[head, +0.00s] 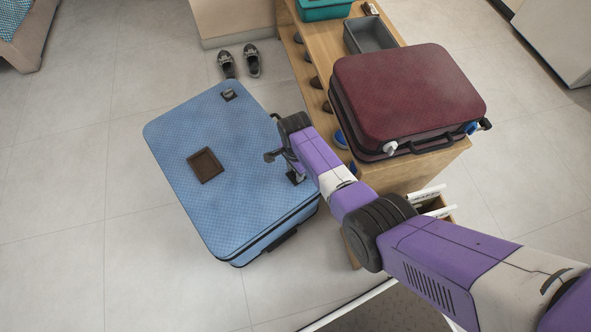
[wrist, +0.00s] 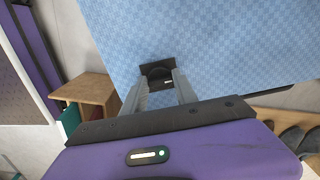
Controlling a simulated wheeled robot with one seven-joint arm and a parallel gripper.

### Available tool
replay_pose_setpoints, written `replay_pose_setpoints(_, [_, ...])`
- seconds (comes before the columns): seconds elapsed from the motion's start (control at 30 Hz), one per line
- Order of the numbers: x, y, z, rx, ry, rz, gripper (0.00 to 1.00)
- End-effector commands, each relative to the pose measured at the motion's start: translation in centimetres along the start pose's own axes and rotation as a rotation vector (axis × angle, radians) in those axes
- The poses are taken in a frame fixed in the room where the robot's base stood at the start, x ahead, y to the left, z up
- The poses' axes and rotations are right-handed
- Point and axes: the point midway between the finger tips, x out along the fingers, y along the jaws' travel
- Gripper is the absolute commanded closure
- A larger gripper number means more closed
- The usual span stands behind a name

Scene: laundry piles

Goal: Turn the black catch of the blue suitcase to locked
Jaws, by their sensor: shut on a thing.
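The blue suitcase (head: 180,130) lies flat on the tiled floor, its blue lid also filling the upper wrist view (wrist: 220,45). Its black catch (head: 296,178) is near the right edge of the lid, partly hidden by my gripper (head: 289,166). In the wrist view the black catch (wrist: 157,71) shows a rounded knob on a dark plate, between the two grey fingertips of my gripper (wrist: 159,83). My gripper is shut on the catch. I cannot tell whether the catch stands locked. Another dark fitting (head: 229,94) sits near the lid's far corner.
A brown square item (head: 205,164) lies on the lid. A maroon suitcase (head: 405,95) rests on a wooden bench (head: 425,175) close to the right of my arm, with a grey bin (head: 371,36) behind. Shoes (head: 240,62) stand beyond the blue suitcase. Floor to the left is clear.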

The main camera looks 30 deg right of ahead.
Motion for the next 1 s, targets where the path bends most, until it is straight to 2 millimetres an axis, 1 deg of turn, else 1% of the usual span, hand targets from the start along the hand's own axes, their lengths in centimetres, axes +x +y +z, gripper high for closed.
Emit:
replay_pose_setpoints(0.37, [0.0,-0.1,-0.1,0.007,0.002,-0.002,1.0])
replay_pose_setpoints(0.4, [0.0,-0.1,-0.1,0.007,0.002,-0.002,0.62])
replay_pose_setpoints(0.5, [0.0,0.0,-0.1,0.006,0.001,-0.001,0.44])
replay_pose_setpoints(0.83, [-0.2,0.0,-0.1,0.005,0.0,-0.001,0.44])
replay_pose_setpoints(0.93, [-1.2,-0.1,-0.1,0.005,0.001,-0.003,0.44])
replay_pose_setpoints(1.0, [-2.3,0.0,-0.1,0.005,0.001,-0.002,0.44])
